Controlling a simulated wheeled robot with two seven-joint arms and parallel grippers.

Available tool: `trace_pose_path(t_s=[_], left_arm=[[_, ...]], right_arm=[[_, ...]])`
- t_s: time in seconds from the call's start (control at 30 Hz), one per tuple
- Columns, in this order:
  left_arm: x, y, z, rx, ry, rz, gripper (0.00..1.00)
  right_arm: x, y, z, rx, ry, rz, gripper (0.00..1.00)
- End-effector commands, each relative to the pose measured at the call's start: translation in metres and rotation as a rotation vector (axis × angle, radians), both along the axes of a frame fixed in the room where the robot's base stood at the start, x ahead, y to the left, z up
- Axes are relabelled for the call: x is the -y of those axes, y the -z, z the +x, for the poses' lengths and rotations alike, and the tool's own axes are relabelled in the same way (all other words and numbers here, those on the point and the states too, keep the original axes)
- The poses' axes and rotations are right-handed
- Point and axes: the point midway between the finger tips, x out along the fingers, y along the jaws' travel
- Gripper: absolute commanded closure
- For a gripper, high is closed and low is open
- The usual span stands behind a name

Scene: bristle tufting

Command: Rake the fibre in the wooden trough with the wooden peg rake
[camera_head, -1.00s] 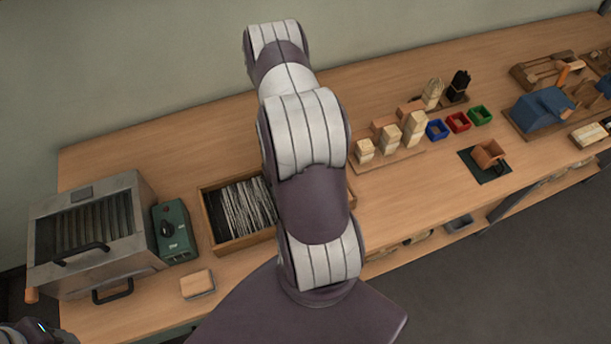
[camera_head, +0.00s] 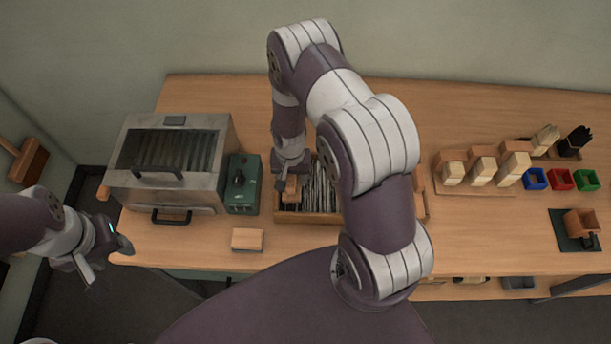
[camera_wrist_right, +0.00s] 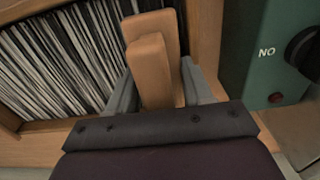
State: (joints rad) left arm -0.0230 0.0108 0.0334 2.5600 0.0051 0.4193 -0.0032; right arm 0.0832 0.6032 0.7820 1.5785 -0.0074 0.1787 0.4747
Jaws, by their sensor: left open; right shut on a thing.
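The wooden trough (camera_head: 300,217) stands on the bench. Dark and pale fibre (camera_head: 322,192) lies in it in long strands, partly hidden by my right arm. My right gripper (camera_head: 290,180) is at the trough's left end, shut on the wooden peg rake (camera_head: 292,190). The right wrist view shows the rake's wooden body (camera_wrist_right: 152,62) between the two grey fingers of my right gripper (camera_wrist_right: 160,85), beside the fibre (camera_wrist_right: 65,60) and near the trough wall (camera_wrist_right: 203,35). The rake's pegs are not visible. My left gripper (camera_head: 103,264) is open and empty off the bench's left front corner.
A green control box (camera_head: 242,185) and a metal oven-like box (camera_head: 170,165) stand left of the trough. A wooden block (camera_head: 247,239) lies in front. Brush blocks (camera_head: 483,170) and small coloured bins (camera_head: 560,179) are at right. Bench between trough and brush blocks is narrow.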

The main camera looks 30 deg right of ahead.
Motion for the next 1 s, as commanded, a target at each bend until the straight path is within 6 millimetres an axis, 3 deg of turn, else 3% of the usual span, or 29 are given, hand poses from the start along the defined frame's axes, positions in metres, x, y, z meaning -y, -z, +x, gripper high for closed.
trace_pose_path(t_s=[0.27,0.57,0.83,1.0], left_arm=[[0.000,-0.001,0.000,0.000,0.000,0.000,0.51],[0.000,-0.007,0.000,0.000,0.000,0.000,0.51],[0.000,-0.006,0.000,0.000,0.000,0.000,0.51],[0.000,-0.004,0.000,0.000,0.000,0.000,0.51]], right_arm=[[0.003,-0.001,-0.001,0.000,0.000,0.000,0.85],[0.026,-0.001,-0.016,0.000,0.001,0.000,0.85],[0.025,0.000,-0.015,0.001,-0.001,0.000,0.85],[0.013,0.000,-0.007,0.002,-0.004,0.000,0.85]])
